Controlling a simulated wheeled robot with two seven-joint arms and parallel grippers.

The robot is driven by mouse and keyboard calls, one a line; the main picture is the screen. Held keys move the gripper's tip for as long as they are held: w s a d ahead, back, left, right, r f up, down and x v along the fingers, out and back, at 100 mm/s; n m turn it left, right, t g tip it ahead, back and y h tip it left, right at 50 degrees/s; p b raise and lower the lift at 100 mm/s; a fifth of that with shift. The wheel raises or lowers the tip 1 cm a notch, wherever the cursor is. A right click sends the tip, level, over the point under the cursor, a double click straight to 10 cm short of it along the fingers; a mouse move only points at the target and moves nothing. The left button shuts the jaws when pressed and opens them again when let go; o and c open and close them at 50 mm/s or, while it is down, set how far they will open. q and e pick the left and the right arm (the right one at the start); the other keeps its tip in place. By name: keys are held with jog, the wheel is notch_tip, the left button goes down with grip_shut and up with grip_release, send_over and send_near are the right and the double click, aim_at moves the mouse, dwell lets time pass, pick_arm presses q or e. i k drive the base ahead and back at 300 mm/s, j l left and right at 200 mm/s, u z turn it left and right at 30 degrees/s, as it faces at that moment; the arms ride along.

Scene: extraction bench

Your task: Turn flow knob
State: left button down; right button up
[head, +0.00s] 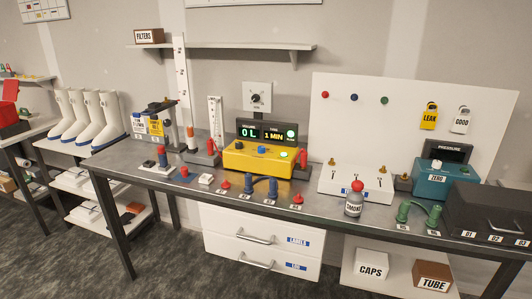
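A small grey wall panel with a dark round knob (258,97) is mounted above the bench; its label is too small to read. Below it stands a yellow box (258,167) with a blue knob (262,149) on top and a lit green button (284,155). Behind the box, a black display (267,132) reads "0 L" and "1 MIN", with a green light at its right. I cannot tell from the labels which knob is the flow knob. Neither of my grippers is in view.
The grey bench (330,212) holds small red-topped parts, blue fittings (272,186), a smoke can (354,200), a white valve block (355,184), a teal pressure box (446,182) and a black case (490,218). A tall transparent flow tube (215,120) stands left of the yellow box.

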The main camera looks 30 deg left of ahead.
aim_at(238, 145)
jog(key=u, duration=1.9)
